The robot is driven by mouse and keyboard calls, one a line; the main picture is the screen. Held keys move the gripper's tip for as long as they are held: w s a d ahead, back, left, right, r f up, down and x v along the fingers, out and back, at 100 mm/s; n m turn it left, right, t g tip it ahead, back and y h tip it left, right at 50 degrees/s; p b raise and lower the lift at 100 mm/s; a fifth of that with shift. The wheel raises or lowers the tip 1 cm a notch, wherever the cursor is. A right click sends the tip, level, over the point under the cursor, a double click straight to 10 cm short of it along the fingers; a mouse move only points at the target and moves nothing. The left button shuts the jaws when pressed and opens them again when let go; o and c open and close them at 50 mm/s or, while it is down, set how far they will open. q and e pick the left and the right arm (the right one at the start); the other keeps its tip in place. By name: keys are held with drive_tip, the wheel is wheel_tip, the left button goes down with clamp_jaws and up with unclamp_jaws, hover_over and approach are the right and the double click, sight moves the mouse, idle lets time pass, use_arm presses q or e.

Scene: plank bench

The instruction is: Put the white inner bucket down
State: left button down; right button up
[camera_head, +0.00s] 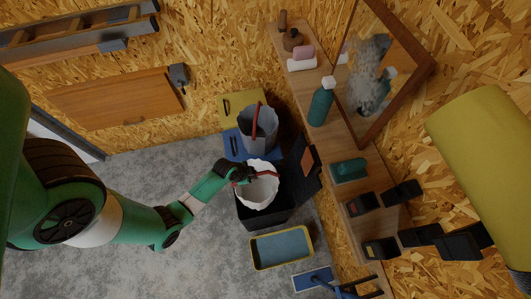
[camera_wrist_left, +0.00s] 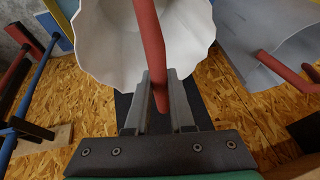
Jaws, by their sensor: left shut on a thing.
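The white inner bucket (camera_head: 260,192), with a fluted rim and a red handle (camera_head: 262,174), is at the mouth of a black bin (camera_head: 262,217). Whether it rests in the bin or hangs above it I cannot tell. My left gripper (camera_head: 241,174) is at the bucket's upper left edge in the head view, shut on the red handle. In the left wrist view the handle (camera_wrist_left: 150,45) runs between the two fingers (camera_wrist_left: 160,95), and the white bucket (camera_wrist_left: 105,40) is just beyond them. My right gripper is not in view.
A grey bucket (camera_head: 257,138) with a red handle stands behind the bin; it also shows in the left wrist view (camera_wrist_left: 245,45). The bin's raised lid (camera_head: 297,172) is at its right. A yellow-rimmed tray (camera_head: 282,248) lies in front. A wooden shelf (camera_head: 333,140) holds bottles and dark items.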

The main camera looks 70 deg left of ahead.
use_arm(q)
drive_tip(key=b, duration=2.3)
approach(256, 193)
drive_tip(key=w+f, duration=0.2)
drive_tip(key=w+a+f, duration=0.1)
drive_tip(key=w+f, duration=0.1)
drive_tip(key=shift+a, duration=0.1)
drive_tip(key=shift+f+b, duration=1.65)
drive_tip(key=shift+f, duration=0.8)
drive_tip(key=shift+r, duration=0.1)
drive_tip(key=c, duration=1.2)
unclamp_jaws()
drive_tip(key=shift+f, duration=0.2)
drive_tip(key=shift+c, duration=0.2)
drive_tip(key=o, duration=0.5)
drive_tip(key=shift+c, duration=0.2)
drive_tip(key=shift+r, duration=0.1)
